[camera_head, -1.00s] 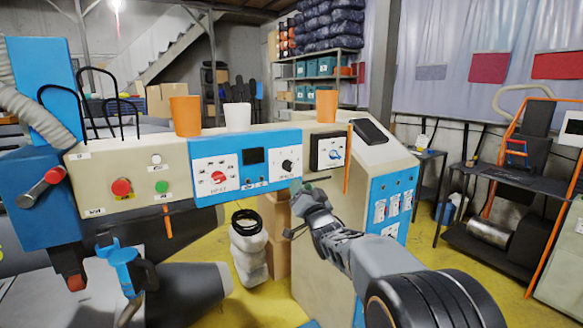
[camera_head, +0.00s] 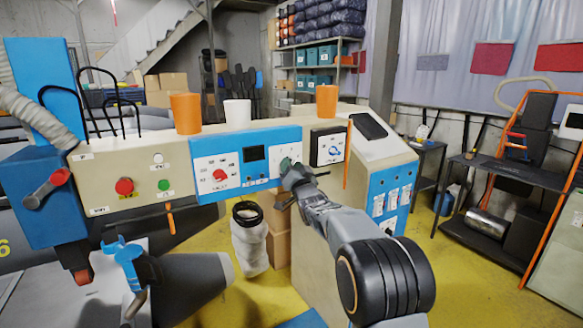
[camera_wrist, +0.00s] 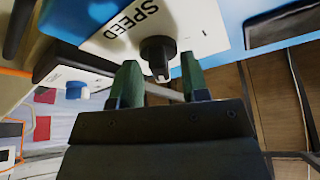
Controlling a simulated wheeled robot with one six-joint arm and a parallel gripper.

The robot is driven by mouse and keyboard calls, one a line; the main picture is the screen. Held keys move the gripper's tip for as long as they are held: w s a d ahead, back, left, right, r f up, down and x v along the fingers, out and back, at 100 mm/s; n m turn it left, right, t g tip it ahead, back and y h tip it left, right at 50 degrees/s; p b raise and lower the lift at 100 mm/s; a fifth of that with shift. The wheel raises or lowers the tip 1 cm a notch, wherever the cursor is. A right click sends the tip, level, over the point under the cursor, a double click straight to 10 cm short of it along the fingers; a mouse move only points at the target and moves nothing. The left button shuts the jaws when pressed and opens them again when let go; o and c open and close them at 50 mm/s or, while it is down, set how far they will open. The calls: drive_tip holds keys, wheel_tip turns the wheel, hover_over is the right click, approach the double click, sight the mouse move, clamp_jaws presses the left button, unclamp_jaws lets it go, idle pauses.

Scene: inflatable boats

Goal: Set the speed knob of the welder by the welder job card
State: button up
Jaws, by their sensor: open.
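The welder (camera_head: 126,165) is a long cream console with a blue panel in its middle. In the wrist view the black speed knob (camera_wrist: 158,56) stands on a white plate (camera_wrist: 200,22) marked SPEED. My gripper (camera_wrist: 157,85) is open, its two green fingers pointing at the plate on either side of the knob's line, and the knob shows between and just beyond the tips. I cannot tell whether they touch it. In the head view my gripper (camera_head: 287,166) covers the speed knob. I cannot make out the welder job card.
A red knob (camera_head: 220,175) and a dark display (camera_head: 254,153) sit left of my gripper. A white plate with a blue knob (camera_head: 333,150) is to the right. Orange and white cups stand on top. An orange strip (camera_head: 348,155) hangs at the console's right.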

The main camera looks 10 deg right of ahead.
clamp_jaws()
drive_tip(key=shift+f+n+b, duration=0.1)
drive_tip(key=shift+n+b, duration=0.4)
drive_tip(key=shift+b, duration=0.1)
drive_tip(key=n+g+y, duration=0.2)
drive_tip(key=n+y, duration=0.1)
drive_tip(key=n, duration=0.5)
drive_tip(key=n+g+y, duration=0.2)
drive_tip(key=n+y, duration=0.1)
drive_tip(key=n, duration=0.6)
drive_tip(key=n+g+y, duration=0.3)
drive_tip(key=n, duration=0.5)
drive_tip(key=shift+d+r+n, duration=0.3)
drive_tip(key=shift+r+n, duration=0.1)
